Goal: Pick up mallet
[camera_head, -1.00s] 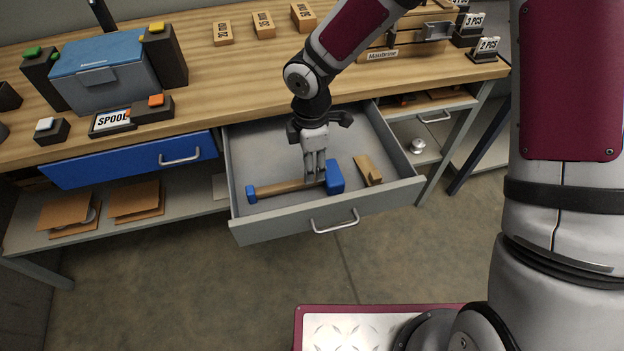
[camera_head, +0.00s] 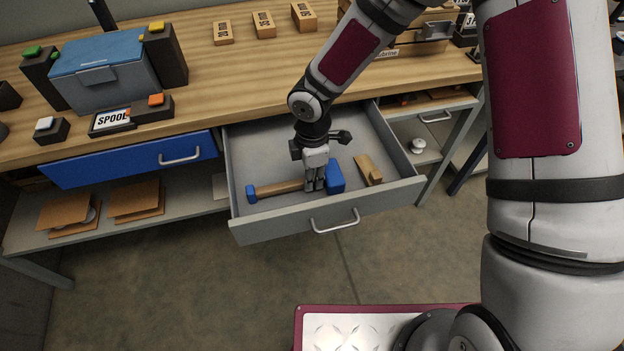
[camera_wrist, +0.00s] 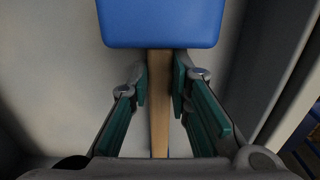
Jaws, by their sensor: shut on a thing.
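The mallet has a blue head (camera_head: 335,177), a wooden handle (camera_head: 279,187) and a blue end cap (camera_head: 251,194). It lies in the open grey drawer (camera_head: 290,228). My gripper (camera_head: 315,187) is down at the handle, right beside the head. In the wrist view the blue head (camera_wrist: 161,22) is at the top, and the handle (camera_wrist: 159,105) runs down between the green-padded fingers of my gripper (camera_wrist: 160,88). The fingers are closed in on both sides of the handle. The part of the handle behind the fingers is hidden in the head view.
A wooden block (camera_head: 369,170) lies in the drawer right of the mallet head. The drawer's front wall with its handle (camera_head: 335,220) stands close in front. The workbench top (camera_head: 250,80) is behind and above, with a blue box (camera_head: 105,75) at left.

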